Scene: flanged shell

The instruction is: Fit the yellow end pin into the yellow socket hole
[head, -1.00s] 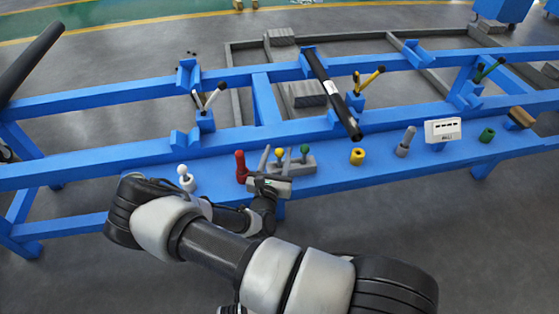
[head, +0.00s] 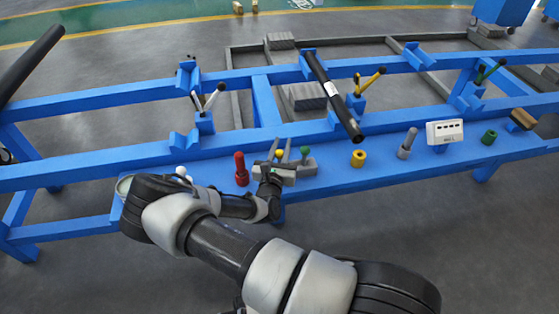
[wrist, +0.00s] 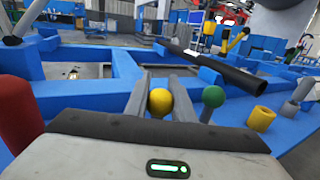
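The yellow end pin (head: 279,154) has a round yellow head and sits at the grey holder block on the blue bench. In the wrist view the yellow head (wrist: 160,102) shows between the two grey fingers of my gripper (wrist: 167,92). The fingers are apart, and I see no clear grip on the pin; its shaft is hidden. In the head view my gripper (head: 282,151) is at the block, low over the bench. The yellow socket (head: 358,158) is an upright open-topped cylinder to the right; it also shows in the wrist view (wrist: 261,118).
A green-headed pin (head: 305,151) stands close right of my gripper. A red post (head: 241,170) is on the left, and a white pin (head: 182,173) is further left. A grey post (head: 407,145) stands beyond the yellow socket. A black tube (head: 335,98) lies across the rails above.

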